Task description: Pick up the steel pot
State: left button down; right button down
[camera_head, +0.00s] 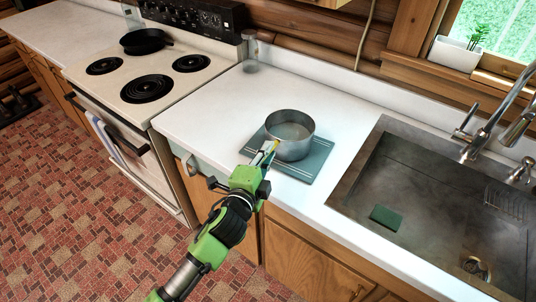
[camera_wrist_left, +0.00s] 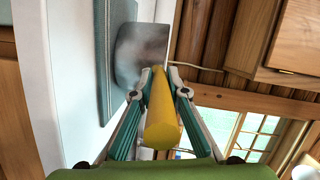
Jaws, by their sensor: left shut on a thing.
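The steel pot (camera_head: 290,136) is round, grey and open at the top. It stands upright on a blue-green mat (camera_head: 314,169) on the white counter and appears to rest on it. My left gripper (camera_head: 268,150) is at the pot's near left side. In the left wrist view, its two fingers (camera_wrist_left: 158,88) are closed around the pot's yellow handle (camera_wrist_left: 163,115), with the pot's wall (camera_wrist_left: 143,52) just beyond. The mat also shows in the left wrist view (camera_wrist_left: 118,20). My right gripper is out of view.
A stove (camera_head: 110,60) with a black pan (camera_head: 145,40) stands to the left. A steel sink (camera_head: 440,190) with a faucet (camera_head: 490,125) and a green sponge (camera_head: 386,217) is to the right. A clear glass (camera_head: 250,55) stands at the back. The counter (camera_head: 205,120) left of the pot is free.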

pick_arm(q)
notch_tip(320, 180, up, 2)
jog(key=shift+w+r, duration=0.1)
jog(key=shift+r, duration=0.1)
jog(key=s+a+r, duration=0.1)
jog(key=r, duration=0.1)
jog(key=s+a+r, duration=0.1)
jog(key=r, duration=0.1)
jog(key=s+a+r, duration=0.1)
jog(key=r, duration=0.1)
jog(key=shift+s+a+r+b, duration=0.15)
jog(key=shift+s+a+b, duration=0.15)
jog(key=shift+s, duration=0.1)
jog(key=s+a+r+b, duration=0.1)
jog(key=s+a+r, duration=0.2)
jog(key=s+a, duration=0.3)
jog(key=shift+s+r+b, duration=0.15)
jog(key=shift+r+b, duration=0.2)
jog(key=shift+s+a, duration=0.1)
dwell(0.5)
